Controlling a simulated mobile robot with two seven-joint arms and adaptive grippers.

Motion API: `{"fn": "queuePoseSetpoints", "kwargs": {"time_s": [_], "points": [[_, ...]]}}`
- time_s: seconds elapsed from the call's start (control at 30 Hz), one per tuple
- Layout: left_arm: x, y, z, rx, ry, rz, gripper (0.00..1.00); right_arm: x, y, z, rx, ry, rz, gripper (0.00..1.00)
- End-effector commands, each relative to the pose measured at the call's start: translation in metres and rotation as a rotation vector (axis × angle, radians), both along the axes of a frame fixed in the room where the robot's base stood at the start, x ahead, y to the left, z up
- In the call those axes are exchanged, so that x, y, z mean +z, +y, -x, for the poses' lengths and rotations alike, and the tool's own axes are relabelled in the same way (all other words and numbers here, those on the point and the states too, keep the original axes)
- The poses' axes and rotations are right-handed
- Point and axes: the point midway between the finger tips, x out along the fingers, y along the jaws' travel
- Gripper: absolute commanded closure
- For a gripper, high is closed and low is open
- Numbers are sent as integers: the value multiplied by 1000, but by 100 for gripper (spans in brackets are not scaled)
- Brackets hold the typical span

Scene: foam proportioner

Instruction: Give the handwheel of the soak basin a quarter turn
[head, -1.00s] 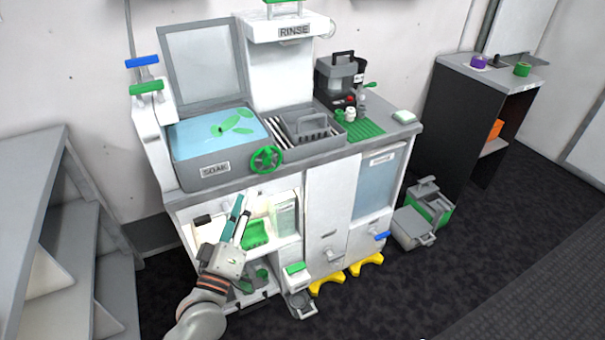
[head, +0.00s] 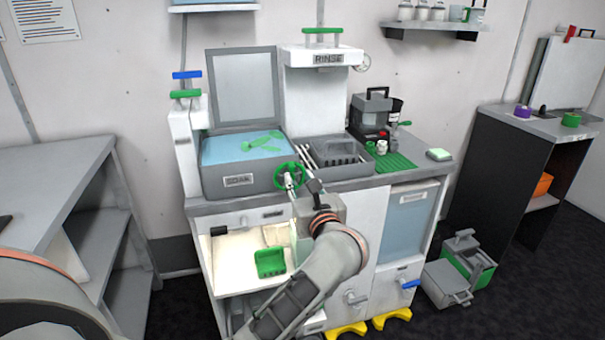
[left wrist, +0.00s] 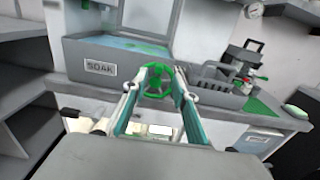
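The soak basin (head: 215,181) is a grey tank with a SOAK label, holding blue liquid with green leaf-like shapes in it. Its green handwheel (head: 289,172) is at the basin's front right corner. My left gripper (head: 291,182) is right in front of the wheel and covers part of its lower side. In the left wrist view the handwheel (left wrist: 157,82) shows between the spread tips of my left gripper (left wrist: 160,74). The fingers are open; whether they touch the rim I cannot tell. My right gripper is not in view.
A grey ribbed tray (head: 338,160) sits right of the wheel. Below, an open compartment holds a green scoop-like piece (head: 271,262). A black-handled container (head: 371,114) and green mat (head: 392,162) are farther right. A grey shelf (head: 90,200) stands at the left.

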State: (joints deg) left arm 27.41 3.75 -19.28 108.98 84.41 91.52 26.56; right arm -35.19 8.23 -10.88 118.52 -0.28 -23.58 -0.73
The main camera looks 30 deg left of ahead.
Motion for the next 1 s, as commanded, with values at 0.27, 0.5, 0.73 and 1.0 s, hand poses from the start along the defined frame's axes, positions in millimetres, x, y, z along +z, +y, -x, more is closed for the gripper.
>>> {"fn": "queuePoseSetpoints", "kwargs": {"time_s": [0.27,0.5,0.73,1.0], "points": [[1,34,-28,3,1,-6,72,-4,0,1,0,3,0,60],[0,48,-39,3,1,-5,72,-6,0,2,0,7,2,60],[0,49,-40,2,1,-5,72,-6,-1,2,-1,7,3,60],[0,49,-40,2,1,-5,100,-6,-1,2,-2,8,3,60]]}}
